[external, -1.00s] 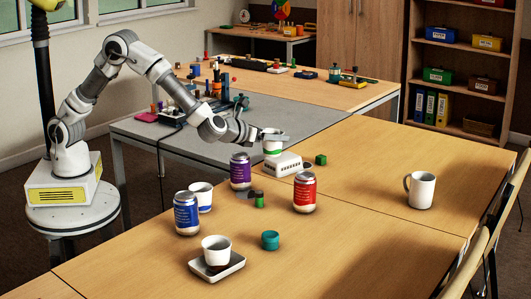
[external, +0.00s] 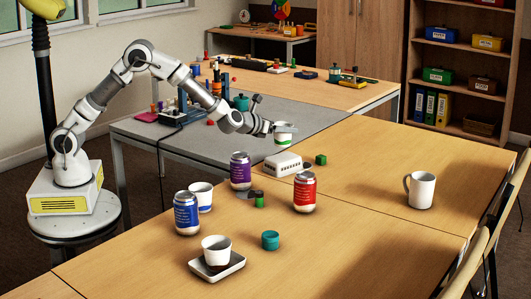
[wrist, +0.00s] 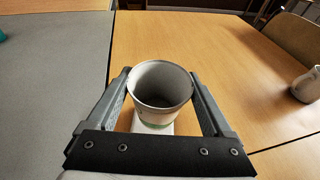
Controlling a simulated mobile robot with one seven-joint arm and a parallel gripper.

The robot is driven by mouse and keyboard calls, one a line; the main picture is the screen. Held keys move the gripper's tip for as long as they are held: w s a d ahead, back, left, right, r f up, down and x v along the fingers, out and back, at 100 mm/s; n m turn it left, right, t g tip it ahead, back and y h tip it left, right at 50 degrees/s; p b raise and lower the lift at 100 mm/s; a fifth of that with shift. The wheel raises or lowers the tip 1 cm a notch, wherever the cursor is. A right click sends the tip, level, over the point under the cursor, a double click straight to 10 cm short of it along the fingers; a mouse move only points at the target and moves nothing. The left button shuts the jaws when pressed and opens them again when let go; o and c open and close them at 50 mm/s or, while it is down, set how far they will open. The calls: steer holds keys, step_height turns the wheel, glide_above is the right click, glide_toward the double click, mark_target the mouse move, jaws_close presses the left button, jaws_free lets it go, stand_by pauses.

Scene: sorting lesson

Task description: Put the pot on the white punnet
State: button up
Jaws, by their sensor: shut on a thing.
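My gripper (external: 272,128) is shut on a white pot with a green band (external: 284,139). It holds the pot upright, in the air. In the wrist view the pot (wrist: 160,88) sits between the two fingers (wrist: 160,100), with its open top facing up and its inside empty. The white punnet (external: 282,165), a low slotted box, stands on the table below the pot, apart from it. A white patch below the pot in the wrist view is probably this punnet (wrist: 152,128), mostly hidden.
A purple can (external: 240,171), a red can (external: 305,192), a blue can (external: 186,213) and a blue-banded white pot (external: 203,193) stand nearby. A green block (external: 320,159) lies right of the punnet. A white pot (external: 216,250) sits on a tray (external: 233,265). A mug (external: 420,190) stands right.

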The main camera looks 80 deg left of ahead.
mark_target(283, 139)
steer(key=shift+w+a+f, duration=0.15)
steer(key=shift+a+f, duration=0.05)
steer(key=shift+a, duration=0.1)
steer(key=shift+f, duration=0.2)
steer(key=shift+f+b, duration=0.7)
steer(key=shift+f, duration=1.05)
steer(key=shift+f+b, duration=0.25)
steer(key=shift+b, duration=0.05)
steer(key=o, duration=1.1)
steer(key=shift+r, duration=0.1)
steer(key=shift+c, duration=0.2)
